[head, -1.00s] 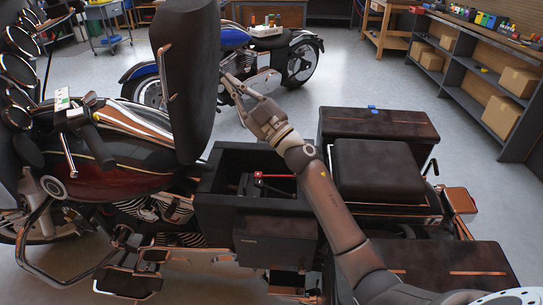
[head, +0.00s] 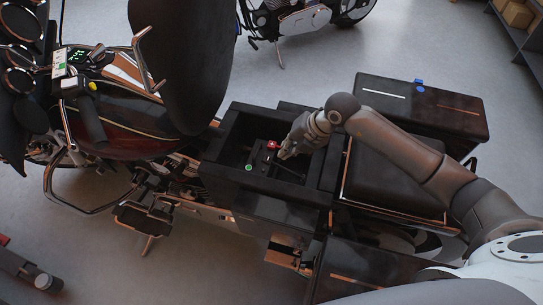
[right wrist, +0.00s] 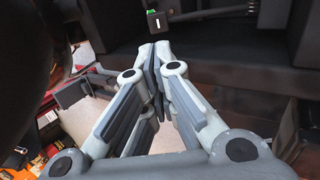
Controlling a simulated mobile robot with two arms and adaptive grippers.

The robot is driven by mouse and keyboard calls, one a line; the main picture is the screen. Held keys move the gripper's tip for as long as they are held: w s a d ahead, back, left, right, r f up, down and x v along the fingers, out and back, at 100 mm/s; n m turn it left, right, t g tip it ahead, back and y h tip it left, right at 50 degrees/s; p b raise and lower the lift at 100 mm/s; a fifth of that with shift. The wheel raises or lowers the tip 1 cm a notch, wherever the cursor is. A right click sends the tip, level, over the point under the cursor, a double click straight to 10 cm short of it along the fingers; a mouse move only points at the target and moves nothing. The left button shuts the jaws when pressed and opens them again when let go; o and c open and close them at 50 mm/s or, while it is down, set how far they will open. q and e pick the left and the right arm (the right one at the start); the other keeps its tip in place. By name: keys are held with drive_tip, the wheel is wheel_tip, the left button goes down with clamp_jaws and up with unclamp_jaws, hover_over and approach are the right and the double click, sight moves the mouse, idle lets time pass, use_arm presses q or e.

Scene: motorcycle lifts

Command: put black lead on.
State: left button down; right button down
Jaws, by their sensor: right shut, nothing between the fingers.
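The open battery box (head: 225,170) of the dark red motorcycle lies below its raised seat. Inside are a red cap (head: 272,146) and a small green spot (head: 249,168). In the right wrist view a black block with a white mark (right wrist: 154,20) and a green top stands just beyond my fingertips. A dark cable (right wrist: 215,13), possibly the black lead, runs right from near it; whether they join is unclear. My right gripper (head: 282,157) is over the box, beside the red cap, with its empty fingers together; it also shows in the right wrist view (right wrist: 156,55). My left gripper is out of view.
The raised seat (head: 180,65) stands close left of the box. The rear seat (head: 395,175) and a black side case (head: 440,110) lie to the right. Another motorcycle (head: 300,20) stands behind. Grey floor between them is clear.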

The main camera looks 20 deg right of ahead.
sight(267, 163)
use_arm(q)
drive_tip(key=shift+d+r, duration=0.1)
use_arm(e)
drive_tip(key=x, duration=1)
drive_tip(key=shift+w+f, duration=0.1)
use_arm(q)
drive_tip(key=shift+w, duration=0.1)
use_arm(e)
drive_tip(key=shift+d+f, duration=0.1)
